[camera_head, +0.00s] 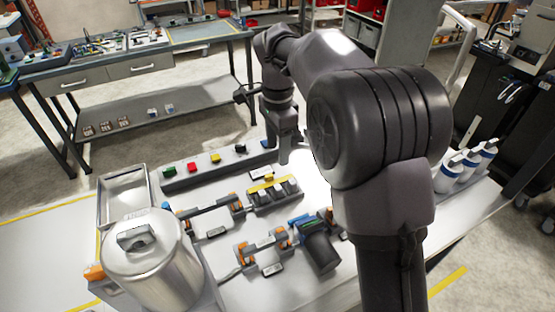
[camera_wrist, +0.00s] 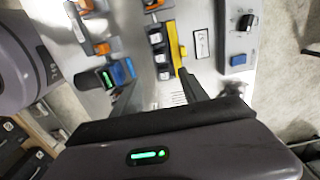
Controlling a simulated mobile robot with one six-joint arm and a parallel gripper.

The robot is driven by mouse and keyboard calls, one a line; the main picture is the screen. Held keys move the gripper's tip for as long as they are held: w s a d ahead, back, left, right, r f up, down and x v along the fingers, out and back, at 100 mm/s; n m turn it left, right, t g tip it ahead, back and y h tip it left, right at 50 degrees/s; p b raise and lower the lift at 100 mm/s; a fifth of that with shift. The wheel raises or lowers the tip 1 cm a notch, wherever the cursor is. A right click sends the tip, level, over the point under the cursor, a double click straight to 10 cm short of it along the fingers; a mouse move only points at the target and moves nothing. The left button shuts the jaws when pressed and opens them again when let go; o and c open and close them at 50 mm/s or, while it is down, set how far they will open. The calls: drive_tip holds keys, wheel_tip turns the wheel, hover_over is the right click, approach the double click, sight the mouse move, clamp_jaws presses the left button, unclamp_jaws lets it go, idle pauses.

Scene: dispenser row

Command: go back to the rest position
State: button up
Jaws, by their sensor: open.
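My gripper (camera_head: 284,158) hangs down over the far part of the white bench, at the end of my bent arm, and part of it is hidden by my arm link. In the wrist view my gripper (camera_wrist: 157,82) shows two dark fingers spread apart with nothing between them. Below them lies a row of switches with a yellow bar (camera_wrist: 175,45), which also shows in the head view (camera_head: 268,185). The fingers appear apart from it.
A grey strip with coloured buttons (camera_head: 205,171) lies along the bench's far side. A metal pot (camera_head: 153,268) and a shallow metal tray (camera_head: 101,207) stand at left. White bottles (camera_head: 447,178) stand at right. Another workbench (camera_head: 105,75) is behind.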

wheel_tip(320, 180, up, 2)
drive_tip(key=shift+r, duration=0.1)
idle(0.4)
drive_tip(key=s+d+r+n+t+y+b, duration=0.1)
drive_tip(key=s+d+r+n, duration=0.15)
drive_tip(key=s, duration=0.45)
drive_tip(key=s+d+r+n+t+b, duration=0.1)
drive_tip(key=s+d+r+n+t, duration=0.2)
drive_tip(key=s, duration=0.5)
drive_tip(key=s+d+f+n+t+y+b, duration=0.1)
drive_tip(key=s+f+n, duration=0.2)
drive_tip(key=s, duration=1.1)
wheel_tip(320, 180, down, 2)
drive_tip(key=shift+d+t, duration=0.35)
drive_tip(key=shift+t, duration=0.05)
